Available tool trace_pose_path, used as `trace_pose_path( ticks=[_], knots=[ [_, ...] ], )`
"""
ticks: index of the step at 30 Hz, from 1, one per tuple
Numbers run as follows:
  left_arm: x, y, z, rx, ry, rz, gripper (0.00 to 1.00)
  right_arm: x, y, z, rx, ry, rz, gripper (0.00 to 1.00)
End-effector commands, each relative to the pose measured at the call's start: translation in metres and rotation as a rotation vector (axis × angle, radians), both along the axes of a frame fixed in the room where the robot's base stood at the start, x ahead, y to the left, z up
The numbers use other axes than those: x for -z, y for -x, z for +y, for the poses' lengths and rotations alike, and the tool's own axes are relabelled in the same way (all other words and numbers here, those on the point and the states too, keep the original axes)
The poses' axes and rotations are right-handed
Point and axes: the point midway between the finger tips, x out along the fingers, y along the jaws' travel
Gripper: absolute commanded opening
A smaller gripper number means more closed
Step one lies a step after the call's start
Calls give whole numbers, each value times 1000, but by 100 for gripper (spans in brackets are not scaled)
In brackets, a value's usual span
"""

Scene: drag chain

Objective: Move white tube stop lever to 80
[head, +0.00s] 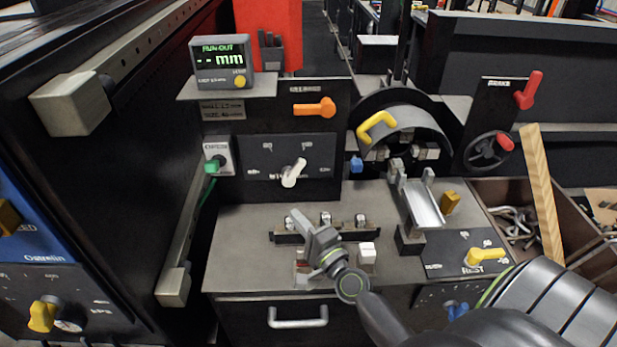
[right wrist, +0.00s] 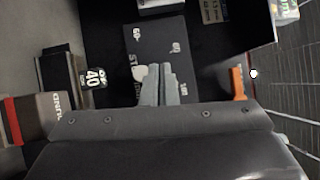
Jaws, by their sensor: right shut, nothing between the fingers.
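The white tube stop lever (head: 293,173) sits on a dark upright panel (head: 262,158) with a printed scale. In the head view it tilts up to the right; I cannot read which mark it points to. In the right wrist view its white part (right wrist: 139,72) shows just beside my fingertips, partly hidden by them. My right gripper (head: 297,218) is below and in front of the panel in the head view. In the right wrist view its fingers (right wrist: 159,70) are together with nothing between them. My left gripper is not in view.
An orange lever (head: 314,108) is above the white one, and a display box (head: 222,62) stands at upper left. A green knob (head: 212,166) is left of the panel. A white block (head: 367,253) and a metal trough (head: 424,205) are on the bench to the right.

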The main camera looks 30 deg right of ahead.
Motion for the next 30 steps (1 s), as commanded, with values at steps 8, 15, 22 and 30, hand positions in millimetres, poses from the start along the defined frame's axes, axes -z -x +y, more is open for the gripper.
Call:
trace_pose_path(
  ticks=[8,15,22,30],
  knots=[
    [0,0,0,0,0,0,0,11,-22,-62,266,-399,-74,0],
    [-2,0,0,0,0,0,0,13,-33,-74,308,-454,-83,0],
    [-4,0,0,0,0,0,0,8,-71,-87,307,-450,-83,0],
    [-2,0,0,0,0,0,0,5,-107,-100,307,-449,-83,0]
  ],
)
